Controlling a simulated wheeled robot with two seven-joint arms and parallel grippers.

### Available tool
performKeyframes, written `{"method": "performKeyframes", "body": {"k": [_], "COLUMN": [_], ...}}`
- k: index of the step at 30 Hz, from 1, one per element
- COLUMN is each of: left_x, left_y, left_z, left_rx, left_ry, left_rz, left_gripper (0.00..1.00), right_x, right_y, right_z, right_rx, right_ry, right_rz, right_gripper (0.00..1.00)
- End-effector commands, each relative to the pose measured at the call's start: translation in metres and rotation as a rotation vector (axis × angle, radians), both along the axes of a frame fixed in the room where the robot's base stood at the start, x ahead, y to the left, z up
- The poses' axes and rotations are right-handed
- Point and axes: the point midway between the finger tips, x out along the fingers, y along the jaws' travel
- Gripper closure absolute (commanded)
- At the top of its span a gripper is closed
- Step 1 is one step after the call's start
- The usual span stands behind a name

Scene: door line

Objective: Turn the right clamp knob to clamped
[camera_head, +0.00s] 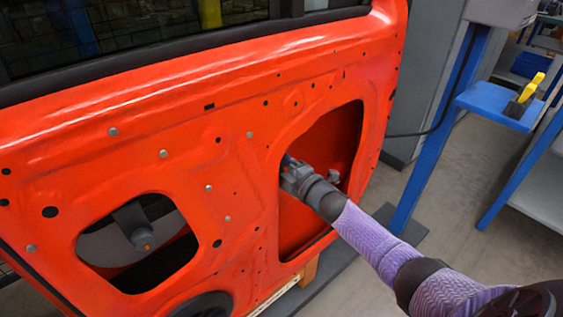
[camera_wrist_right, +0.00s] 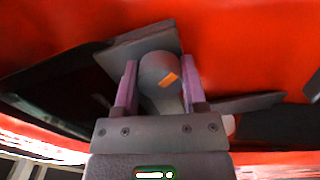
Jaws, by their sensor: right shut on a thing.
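The right clamp knob (camera_wrist_right: 155,68) is grey with an orange mark on its face, in the right wrist view. My right gripper (camera_wrist_right: 160,82) has its two purple fingers on either side of this knob and is shut on it. In the head view, my right gripper (camera_head: 291,173) reaches into the right opening of the red door (camera_head: 225,130) and hides most of the knob. The left clamp knob (camera_head: 142,238), grey with an orange mark, shows inside the left opening. My left gripper is not in view.
Red door metal edges surround the right opening close to my right wrist. A blue stand (camera_head: 440,125) with a grey box on top is right of the door. A blue shelf (camera_head: 497,106) holds a yellow and black tool (camera_head: 524,95). Grey floor is open between them.

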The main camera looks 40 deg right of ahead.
Motion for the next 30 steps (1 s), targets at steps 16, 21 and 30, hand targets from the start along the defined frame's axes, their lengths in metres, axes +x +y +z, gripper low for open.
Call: {"method": "performKeyframes", "body": {"k": [16, 21, 30], "left_x": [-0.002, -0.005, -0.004], "left_y": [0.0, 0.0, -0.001], "left_z": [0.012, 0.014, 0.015], "left_rx": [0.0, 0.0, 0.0], "left_ry": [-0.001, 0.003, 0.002], "left_rz": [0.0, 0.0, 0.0], "left_gripper": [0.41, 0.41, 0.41], "right_x": [0.0, 0.0, 0.0], "right_y": [0.0, 0.0, 0.0], "right_z": [0.0, 0.0, -0.001], "right_rx": [0.447, 0.531, 0.606], "right_ry": [0.036, 0.045, 0.05], "right_rz": [0.0, 0.0, 0.0], "right_gripper": [1.0, 1.0, 1.0]}}
